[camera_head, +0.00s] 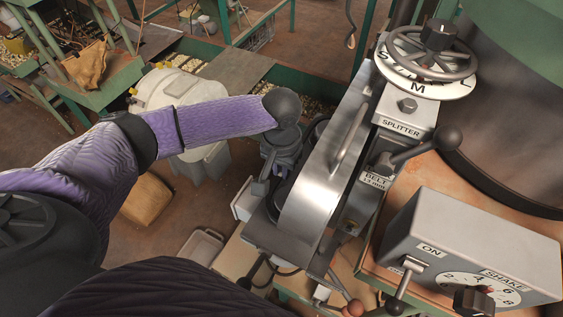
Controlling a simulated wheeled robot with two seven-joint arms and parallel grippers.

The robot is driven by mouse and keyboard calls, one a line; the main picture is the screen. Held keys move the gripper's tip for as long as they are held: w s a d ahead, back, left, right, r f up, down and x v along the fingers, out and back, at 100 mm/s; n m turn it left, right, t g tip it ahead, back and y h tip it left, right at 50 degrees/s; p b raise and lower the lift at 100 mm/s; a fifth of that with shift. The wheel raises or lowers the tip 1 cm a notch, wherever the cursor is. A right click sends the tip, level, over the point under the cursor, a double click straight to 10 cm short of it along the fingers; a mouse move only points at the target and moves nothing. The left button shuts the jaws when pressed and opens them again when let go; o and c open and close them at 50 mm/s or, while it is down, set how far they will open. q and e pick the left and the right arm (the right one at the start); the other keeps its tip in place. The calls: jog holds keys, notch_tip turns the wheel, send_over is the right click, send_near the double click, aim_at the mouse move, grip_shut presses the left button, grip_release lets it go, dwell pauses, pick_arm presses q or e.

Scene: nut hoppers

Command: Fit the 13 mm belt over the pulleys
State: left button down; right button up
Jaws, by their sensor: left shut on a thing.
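My left gripper (281,176) reaches down beside the curved steel guard (317,190), at the machine's left side. It is shut on a small dark part there; I cannot tell whether this is the belt. The guard hides much of the space behind it, and I cannot make out the belt or pulleys clearly. A label (374,180) that reads "BELT" with a size in mm sits right of the guard. My right gripper is not in view.
A lever with a black ball knob (447,138) sticks out right of the guard, below the splitter handwheel (431,54). A grey control box (470,245) with a shake dial stands at lower right. A whitish bin (181,95) stands behind my left arm.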

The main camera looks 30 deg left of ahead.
pick_arm(q)
jog(key=shift+f, duration=0.15)
jog(key=c, duration=0.6)
grip_release()
notch_tip(320, 180, up, 10)
jog(key=shift+f, duration=0.1)
